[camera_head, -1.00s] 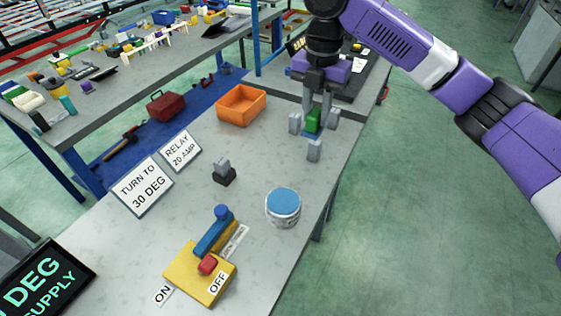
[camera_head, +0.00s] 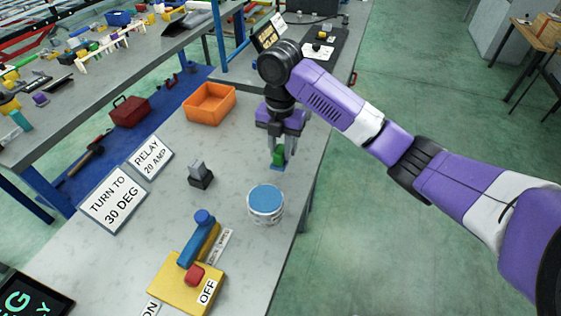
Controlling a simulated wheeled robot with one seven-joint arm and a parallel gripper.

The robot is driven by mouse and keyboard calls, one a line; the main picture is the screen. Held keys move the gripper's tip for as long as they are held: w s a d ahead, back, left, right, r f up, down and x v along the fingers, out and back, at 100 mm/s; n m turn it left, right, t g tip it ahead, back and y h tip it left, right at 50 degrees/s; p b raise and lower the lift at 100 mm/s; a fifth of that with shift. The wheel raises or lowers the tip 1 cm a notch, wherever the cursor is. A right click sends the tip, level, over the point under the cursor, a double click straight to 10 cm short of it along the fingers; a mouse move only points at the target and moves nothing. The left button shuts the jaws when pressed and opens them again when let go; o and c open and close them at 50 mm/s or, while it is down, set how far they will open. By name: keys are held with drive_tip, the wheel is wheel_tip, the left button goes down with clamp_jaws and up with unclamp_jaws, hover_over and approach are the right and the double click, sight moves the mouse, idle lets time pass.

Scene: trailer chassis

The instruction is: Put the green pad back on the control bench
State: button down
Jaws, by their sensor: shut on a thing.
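The green pad (camera_head: 278,156) shows as a small green block between the fingers of my gripper (camera_head: 283,158). My gripper points down and is shut on it, with the grey fingers partly hiding it. A small blue patch (camera_head: 277,167) shows right under the green. The held pad is over the right part of the grey control bench (camera_head: 235,255), just behind the blue-lidded tub. I cannot tell whether it touches the bench top.
The tub (camera_head: 266,204) stands close in front of my gripper. An orange bin (camera_head: 209,104) is at the back left. A relay block (camera_head: 200,175), a yellow switch box (camera_head: 187,284) and signs (camera_head: 113,199) stand to the left. The bench's right edge is near.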

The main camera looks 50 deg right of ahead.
sight(281, 161)
drive_tip(key=shift+f, duration=2.25)
drive_tip(key=shift+f, duration=0.15)
drive_tip(key=c, duration=1.2)
unclamp_jaws()
drive_tip(key=shift+o, duration=0.3)
wheel_tip(281, 161, up, 12)
drive_tip(key=shift+r, duration=0.15)
drive_tip(key=shift+p, duration=0.3)
